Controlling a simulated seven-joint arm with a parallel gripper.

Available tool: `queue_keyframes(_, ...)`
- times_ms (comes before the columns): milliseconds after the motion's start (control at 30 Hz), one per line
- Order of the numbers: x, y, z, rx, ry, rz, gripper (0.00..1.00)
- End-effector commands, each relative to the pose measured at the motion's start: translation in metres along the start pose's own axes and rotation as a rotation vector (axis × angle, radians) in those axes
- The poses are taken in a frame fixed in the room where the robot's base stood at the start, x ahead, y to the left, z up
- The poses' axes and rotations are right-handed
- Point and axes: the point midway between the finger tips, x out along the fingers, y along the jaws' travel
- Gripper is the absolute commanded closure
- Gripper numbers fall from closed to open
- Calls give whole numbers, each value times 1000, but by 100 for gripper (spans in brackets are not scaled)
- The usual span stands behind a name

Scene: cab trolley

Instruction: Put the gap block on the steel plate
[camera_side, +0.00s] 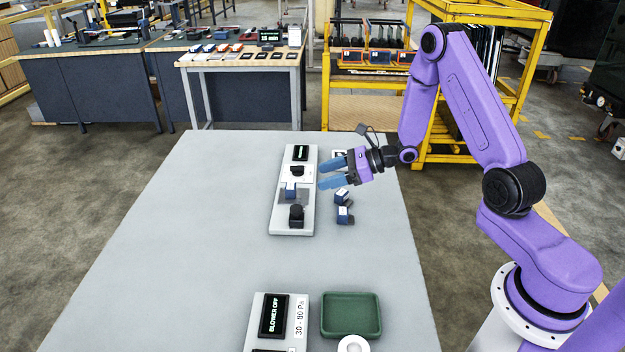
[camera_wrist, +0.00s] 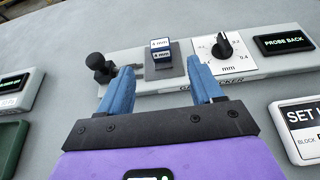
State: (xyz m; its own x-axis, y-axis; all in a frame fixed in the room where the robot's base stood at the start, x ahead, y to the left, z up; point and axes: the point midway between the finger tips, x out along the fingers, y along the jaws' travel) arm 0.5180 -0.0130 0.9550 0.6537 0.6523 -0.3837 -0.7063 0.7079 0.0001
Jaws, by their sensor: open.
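A blue gap block (camera_side: 291,189) with white labelled faces sits on the dark steel plate (camera_side: 284,199) of the white checker board. In the wrist view the block (camera_wrist: 161,50) reads "4 mm" and rests on the plate (camera_wrist: 178,66), between and beyond my fingertips. My gripper (camera_side: 324,177) is open and empty, right of the board and apart from the block; both blue fingers show in the wrist view (camera_wrist: 162,84). Two more blue blocks, one farther (camera_side: 341,194) and one nearer (camera_side: 344,214), lie on the table right of the board.
The board carries a black dial (camera_wrist: 222,46), a "PROBE BACK" display (camera_wrist: 284,41) and a black knobbed part (camera_wrist: 98,66). A "SET" card (camera_wrist: 304,126) lies nearby. A "BLOWER OFF" unit (camera_side: 299,322) and green tray (camera_side: 351,300) stand at the near edge. The table's left side is clear.

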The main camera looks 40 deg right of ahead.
Motion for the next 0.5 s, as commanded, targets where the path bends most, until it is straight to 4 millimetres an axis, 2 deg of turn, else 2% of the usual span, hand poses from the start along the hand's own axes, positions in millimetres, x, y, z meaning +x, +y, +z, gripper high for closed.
queue_keyframes(100, -10, 0, 0, 1, 0, -1, 34)
queue_keyframes(333, -12, 4, 2, -11, 0, 14, 34)
queue_keyframes(433, -8, 21, 12, -67, -1, 84, 34)
queue_keyframes(500, -5, 44, 24, -143, -2, 177, 34)
